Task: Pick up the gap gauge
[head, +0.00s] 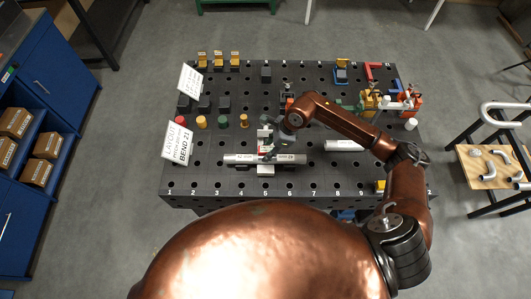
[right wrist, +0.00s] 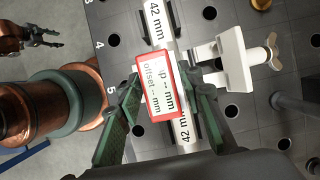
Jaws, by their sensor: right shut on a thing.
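The gap gauge, a white block with a red rim and "offset -- mm" and gap lettering (right wrist: 159,86), sits between the green fingers of my right gripper (right wrist: 163,90) in the right wrist view. The gripper is shut on it. The gauge lies over a pale tube marked "42 mm" (right wrist: 156,22), covering its middle; I cannot tell whether it touches the tube. In the head view my right gripper (head: 268,150) is above the tube (head: 240,158), and the gauge is too small to make out clearly. A dark gripper-like end on a copper arm, probably my left gripper (right wrist: 42,36), shows small at the wrist view's upper left.
A white clamp (right wrist: 232,62) with a wing nut stands beside the tube. Two white signs (head: 177,143) stand on the left of the perforated dark table (head: 225,184). Coloured pegs and fixtures (head: 405,98) stand behind. A side table (head: 485,170) holds bent pipes.

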